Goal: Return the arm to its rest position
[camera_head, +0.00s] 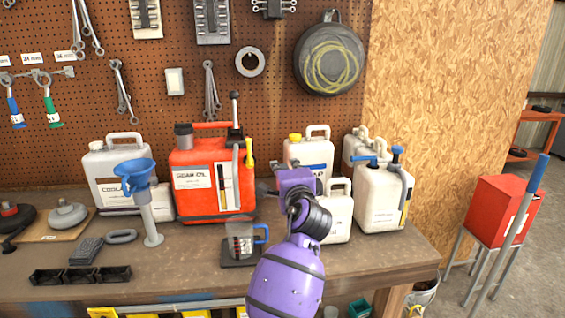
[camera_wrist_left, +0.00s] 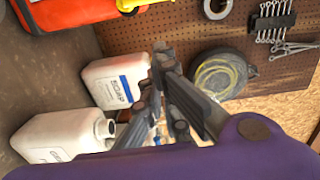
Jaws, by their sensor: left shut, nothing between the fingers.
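My left arm, purple with black joints, reaches up from the bottom of the head view over the workbench (camera_head: 190,262). My left gripper (camera_head: 266,187) is beside the red gear oil can (camera_head: 196,178), in front of the white jugs. In the left wrist view my left gripper (camera_wrist_left: 160,62) is shut and empty, its dark fingers close together. A white jug labelled soap (camera_wrist_left: 115,85) stands behind the fingers there. My arm hides part of the jugs in the head view. My right gripper is in neither view.
A measuring jug with a blue handle (camera_head: 245,240) stands on a dark pad left of my forearm. A blue funnel (camera_head: 135,175) is on a stand further left. White jugs (camera_head: 384,195) stand to the right. A pegboard (camera_head: 190,60) with tools is behind.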

